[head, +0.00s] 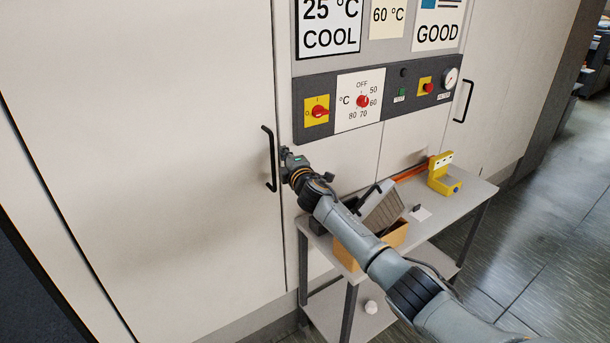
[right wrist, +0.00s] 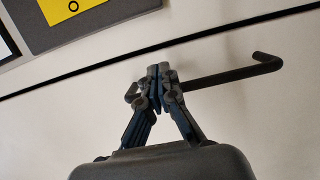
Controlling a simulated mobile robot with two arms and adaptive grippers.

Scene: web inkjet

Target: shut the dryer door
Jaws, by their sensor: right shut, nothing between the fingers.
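The left cream dryer door (head: 150,150) fills the left of the head view, with a black bar handle (head: 268,160) near its right edge. A thin dark seam runs beside that edge; I cannot tell if the door is fully flush. My right gripper (head: 286,155) is just right of the handle, near the door edge. In the right wrist view my right gripper (right wrist: 158,74) has its fingertips together, with nothing held. The handle (right wrist: 225,76) passes behind the fingers there; contact is unclear. My left gripper is out of view.
A control panel (head: 350,75) with knobs is right of the door. A second door (head: 515,90) with its own handle stands further right. Below the panel, a grey table (head: 455,205) holds a yellow device (head: 441,178) and an orange-brown box (head: 345,258), under my right arm.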

